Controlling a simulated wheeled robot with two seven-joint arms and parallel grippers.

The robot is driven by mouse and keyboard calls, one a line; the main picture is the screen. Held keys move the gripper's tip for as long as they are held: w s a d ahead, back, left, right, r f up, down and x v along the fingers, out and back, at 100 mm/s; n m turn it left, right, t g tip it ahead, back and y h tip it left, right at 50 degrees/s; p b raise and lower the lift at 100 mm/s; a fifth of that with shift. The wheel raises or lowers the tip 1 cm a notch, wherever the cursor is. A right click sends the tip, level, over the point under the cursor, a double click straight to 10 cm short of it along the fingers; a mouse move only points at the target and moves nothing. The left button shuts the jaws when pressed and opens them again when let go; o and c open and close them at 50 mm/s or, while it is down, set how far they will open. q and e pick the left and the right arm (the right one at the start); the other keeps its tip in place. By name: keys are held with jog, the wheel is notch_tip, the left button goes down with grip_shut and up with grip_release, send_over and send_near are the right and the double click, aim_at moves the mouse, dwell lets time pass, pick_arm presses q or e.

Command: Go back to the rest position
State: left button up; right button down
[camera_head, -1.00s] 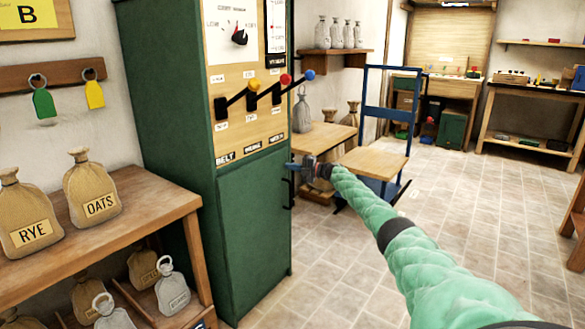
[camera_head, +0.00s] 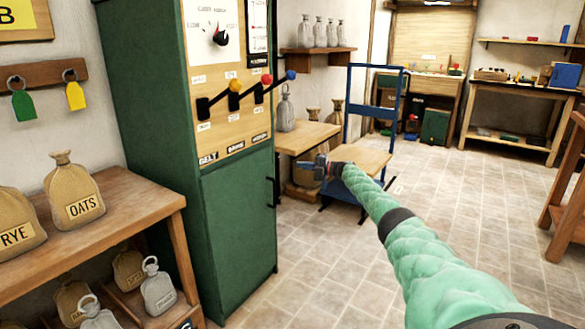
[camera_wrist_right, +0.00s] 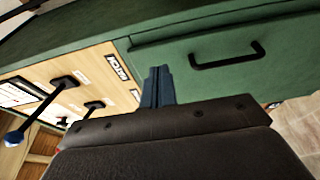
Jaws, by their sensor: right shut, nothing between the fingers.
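My right gripper (camera_head: 303,165) is at the end of the green-sleeved arm, just right of the green cabinet (camera_head: 235,235) in the head view. It is shut and empty. In the wrist view its blue fingers (camera_wrist_right: 158,85) are together, with the cabinet's green door (camera_wrist_right: 200,45) and black handle (camera_wrist_right: 228,55) beyond. The cabinet's panel carries levers with a yellow knob (camera_head: 235,86), a red knob (camera_head: 267,80) and a blue knob (camera_head: 291,75). My left gripper is not in view.
A blue trolley (camera_head: 348,105) with a wooden deck stands behind the gripper. A wooden shelf unit (camera_head: 130,192) with labelled sacks is at the left. A workbench (camera_head: 515,95) stands at the back right. The tiled floor (camera_head: 450,190) in the middle is clear.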

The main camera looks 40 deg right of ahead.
jog(key=shift+s+d, duration=0.3)
jog(key=shift+d, duration=0.2)
jog(key=shift+f, duration=0.1)
